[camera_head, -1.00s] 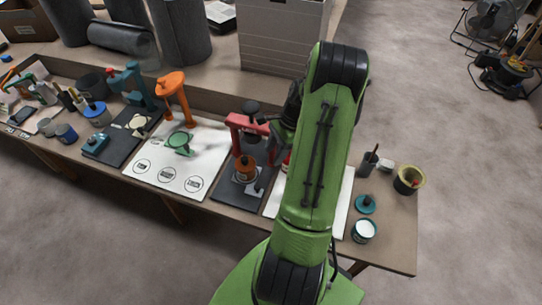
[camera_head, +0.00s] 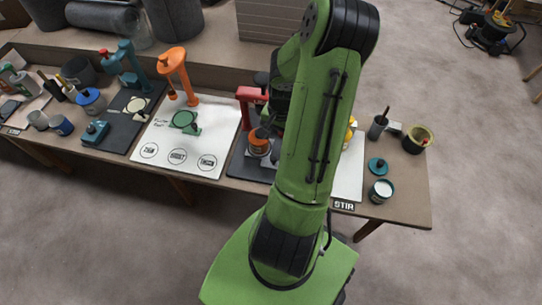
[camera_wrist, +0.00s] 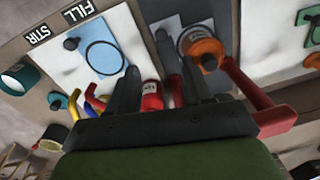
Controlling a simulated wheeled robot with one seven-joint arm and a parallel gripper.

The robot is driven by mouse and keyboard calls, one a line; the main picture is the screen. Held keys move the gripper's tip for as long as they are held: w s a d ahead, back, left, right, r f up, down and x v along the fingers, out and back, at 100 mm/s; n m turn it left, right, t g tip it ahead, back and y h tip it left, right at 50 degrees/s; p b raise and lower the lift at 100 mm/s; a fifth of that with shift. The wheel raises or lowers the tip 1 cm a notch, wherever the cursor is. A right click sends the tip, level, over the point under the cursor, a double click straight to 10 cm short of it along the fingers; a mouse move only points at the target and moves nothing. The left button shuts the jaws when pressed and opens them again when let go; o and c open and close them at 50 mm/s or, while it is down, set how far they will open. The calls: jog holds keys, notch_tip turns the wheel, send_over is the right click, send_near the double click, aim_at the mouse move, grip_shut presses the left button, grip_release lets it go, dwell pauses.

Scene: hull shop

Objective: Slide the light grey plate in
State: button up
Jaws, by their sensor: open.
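In the wrist view, a pale blue-grey panel (camera_wrist: 92,48) with a dark ring and a small dark knob lies on a white board. It may be the light grey plate, but I cannot tell for certain. A red can with a white label (camera_wrist: 151,97) shows between and below the fingers, apparently not held. In the head view my arm hides the gripper and most of this station.
A red stand (camera_head: 250,98) and an orange-topped can (camera_head: 259,142) are close to my arm; the red stand (camera_wrist: 258,100) is right of the fingers in the wrist view. An orange stand (camera_head: 176,72), a teal stand (camera_head: 128,62) and several cups share the bench. The floor in front is clear.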

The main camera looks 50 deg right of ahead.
aim_at(274, 158)
jog(key=f+b, duration=0.1)
jog(key=f, duration=0.3)
jog(key=f+b, duration=0.1)
jog(key=f, duration=0.3)
jog(key=w+f+b, duration=0.1)
jog(key=f+b, duration=0.1)
jog(key=f, duration=0.3)
jog(key=shift+a, duration=0.15)
grip_shut()
